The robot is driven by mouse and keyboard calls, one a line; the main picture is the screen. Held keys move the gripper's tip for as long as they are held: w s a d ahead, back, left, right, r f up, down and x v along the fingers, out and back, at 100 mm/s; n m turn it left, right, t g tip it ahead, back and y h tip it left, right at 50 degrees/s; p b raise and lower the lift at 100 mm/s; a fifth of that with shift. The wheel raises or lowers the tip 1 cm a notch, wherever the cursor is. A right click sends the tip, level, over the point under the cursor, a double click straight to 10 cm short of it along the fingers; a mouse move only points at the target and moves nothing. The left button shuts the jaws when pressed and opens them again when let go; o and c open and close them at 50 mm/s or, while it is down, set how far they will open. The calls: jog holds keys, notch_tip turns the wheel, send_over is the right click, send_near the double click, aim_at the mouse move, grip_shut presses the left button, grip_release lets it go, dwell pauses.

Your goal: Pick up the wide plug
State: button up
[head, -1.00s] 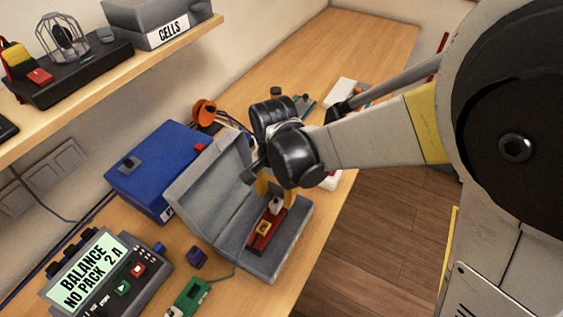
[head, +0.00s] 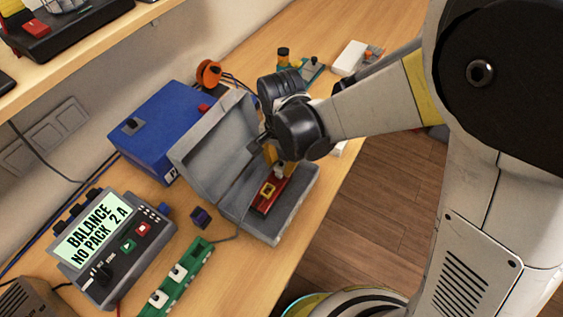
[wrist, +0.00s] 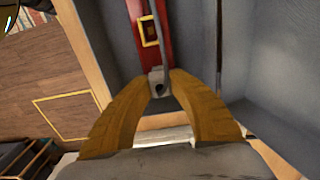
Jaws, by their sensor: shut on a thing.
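A small pale grey plug (wrist: 158,79) with a dark hole sits between the yellow-brown fingertips of my gripper (wrist: 161,88) in the wrist view. The fingers are shut on it. In the head view the pale plug (head: 280,170) shows just below my gripper (head: 272,158), at the upper end of a red block (head: 278,189) in the open grey case (head: 265,228). A thin grey lead runs from the plug along the red block (wrist: 136,10) in the wrist view. I cannot tell whether the plug touches the block or the case floor.
The raised case lid (head: 212,150) stands close left of my gripper. A blue box (head: 160,125), a balance charger (head: 110,245), a dark purple block (head: 200,217) and a green board (head: 180,280) lie to the left. Bare floor is on the right.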

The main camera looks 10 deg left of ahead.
aim_at(281, 164)
jog(key=shift+r, duration=0.55)
notch_tip(281, 164, up, 3)
jog(key=shift+r+p, duration=0.1)
jog(key=shift+p, duration=0.75)
jog(key=s+d+r+p, duration=0.3)
jog(key=d+r, duration=0.3)
jog(key=d, duration=0.5)
jog(key=shift+s+r, duration=0.3)
jog(key=shift+s, duration=0.3)
jog(key=shift+a, duration=0.15)
